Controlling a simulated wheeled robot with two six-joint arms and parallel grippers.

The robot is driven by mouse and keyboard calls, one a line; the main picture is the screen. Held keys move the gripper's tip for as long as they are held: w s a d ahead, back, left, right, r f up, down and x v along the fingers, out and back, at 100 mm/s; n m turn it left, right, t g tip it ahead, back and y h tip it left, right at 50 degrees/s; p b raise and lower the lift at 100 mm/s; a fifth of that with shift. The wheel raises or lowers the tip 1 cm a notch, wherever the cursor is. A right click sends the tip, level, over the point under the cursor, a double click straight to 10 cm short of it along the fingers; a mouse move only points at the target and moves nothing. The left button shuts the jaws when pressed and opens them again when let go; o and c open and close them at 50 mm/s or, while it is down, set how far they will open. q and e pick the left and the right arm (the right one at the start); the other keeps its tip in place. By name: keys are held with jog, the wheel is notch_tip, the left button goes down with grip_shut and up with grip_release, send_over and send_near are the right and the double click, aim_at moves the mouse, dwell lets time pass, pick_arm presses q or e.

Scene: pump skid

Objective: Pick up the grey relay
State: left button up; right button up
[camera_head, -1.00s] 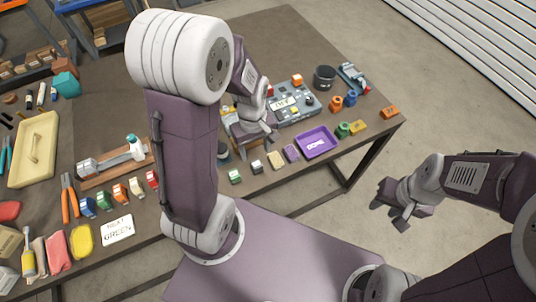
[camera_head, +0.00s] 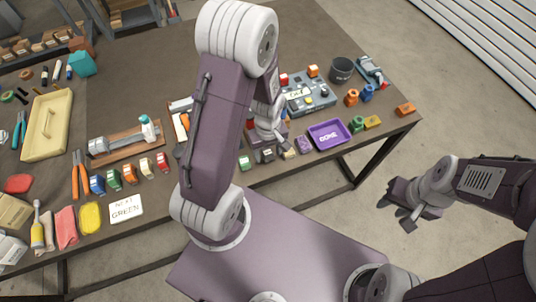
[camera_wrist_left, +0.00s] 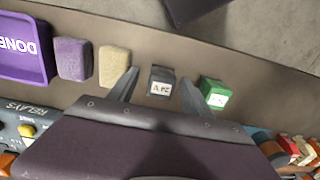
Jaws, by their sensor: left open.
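The grey relay (camera_wrist_left: 162,82) is a small dark block with a white label, standing on the table near its front edge. In the head view the grey relay (camera_head: 268,155) shows just below my left gripper (camera_head: 268,136), which partly hides that area. In the left wrist view my left gripper (camera_wrist_left: 158,84) is open, with one finger on each side of the relay. Gaps show between the fingers and the relay, so it is not gripped. My right gripper (camera_head: 402,212) is empty and off the table at the right, its fingers apart.
In the left wrist view a green relay (camera_wrist_left: 213,92) stands close right of the grey one. A tan block (camera_wrist_left: 114,66) and a purple block (camera_wrist_left: 72,60) stand to its left, then the purple DONE tray (camera_wrist_left: 22,50). A relay board (camera_head: 308,103) lies behind.

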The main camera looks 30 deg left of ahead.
aim_at(268, 151)
pick_arm(q)
jog(key=shift+s+r, duration=0.1)
grip_shut()
notch_tip(268, 151, up, 5)
jog(key=shift+f+p, duration=0.2)
jog(key=shift+p, duration=0.25)
jog(key=s+d+r, duration=0.6)
jog(key=s+d, duration=0.1)
jog(key=d, duration=0.2)
jog(key=shift+r+p, duration=0.2)
jog(key=shift+p, duration=0.2)
